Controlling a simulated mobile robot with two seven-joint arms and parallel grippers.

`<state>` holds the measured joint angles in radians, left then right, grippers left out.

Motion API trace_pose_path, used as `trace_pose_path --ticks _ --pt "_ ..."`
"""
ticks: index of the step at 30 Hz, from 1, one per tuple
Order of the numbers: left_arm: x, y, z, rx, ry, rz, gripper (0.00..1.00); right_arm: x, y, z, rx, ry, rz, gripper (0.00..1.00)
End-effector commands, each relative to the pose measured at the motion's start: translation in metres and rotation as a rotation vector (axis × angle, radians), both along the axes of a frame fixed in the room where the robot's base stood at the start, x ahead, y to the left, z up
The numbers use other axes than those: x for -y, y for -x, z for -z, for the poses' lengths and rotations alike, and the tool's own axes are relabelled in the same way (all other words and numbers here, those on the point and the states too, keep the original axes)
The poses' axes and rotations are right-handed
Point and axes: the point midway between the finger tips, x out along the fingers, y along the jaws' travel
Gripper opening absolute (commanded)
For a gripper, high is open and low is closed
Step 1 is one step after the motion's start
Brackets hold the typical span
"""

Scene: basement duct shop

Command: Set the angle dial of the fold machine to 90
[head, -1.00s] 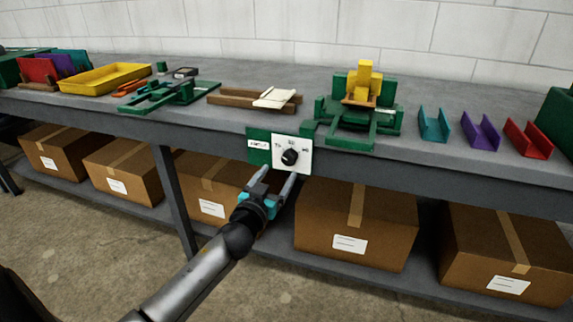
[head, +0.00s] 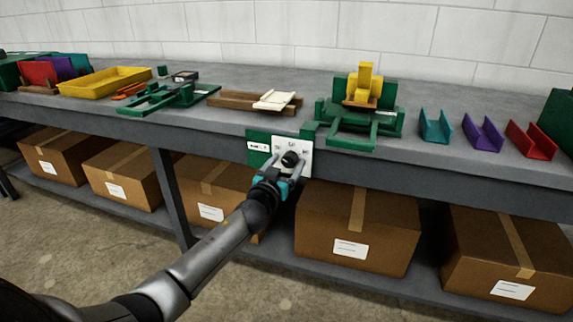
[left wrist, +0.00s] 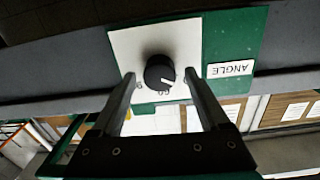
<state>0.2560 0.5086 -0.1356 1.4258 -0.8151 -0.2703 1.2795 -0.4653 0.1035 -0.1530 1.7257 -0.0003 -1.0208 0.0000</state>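The fold machine (head: 350,138), green with a yellow upper part, stands on the bench. A white dial plate (head: 305,170) on a green panel marked ANGLE (left wrist: 230,69) is on the bench's front edge. The black angle dial (head: 290,159) has a white pointer line. In the left wrist view, where the label is upside down, the dial (left wrist: 158,70) points to the lower right, between the middle and right marks; their numbers are too small to read surely. My left gripper (head: 284,168) is open at the dial, its fingers either side; contact is unclear. My right gripper is out of view.
The grey bench (head: 425,172) carries a yellow tray (head: 103,80), a wooden piece (head: 235,101) and teal, purple and red channels (head: 530,140) at the right. Cardboard boxes (head: 325,225) fill the lower shelf below the panel.

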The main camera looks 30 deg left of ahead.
Motion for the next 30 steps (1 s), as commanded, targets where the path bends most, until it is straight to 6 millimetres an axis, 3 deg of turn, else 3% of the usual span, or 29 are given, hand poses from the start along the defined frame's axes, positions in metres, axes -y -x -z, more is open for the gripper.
trace_pose_path --ticks 2,20,30 --pt "0.0000 0.0002 0.0001 0.000 0.000 0.000 0.69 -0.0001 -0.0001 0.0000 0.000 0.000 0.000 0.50" --pt "0.0002 0.0004 0.0003 0.000 0.001 0.000 0.01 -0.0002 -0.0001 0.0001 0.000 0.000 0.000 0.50" --pt "0.0002 0.0004 0.0003 -0.006 -0.024 0.000 0.00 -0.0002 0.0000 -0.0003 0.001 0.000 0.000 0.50"
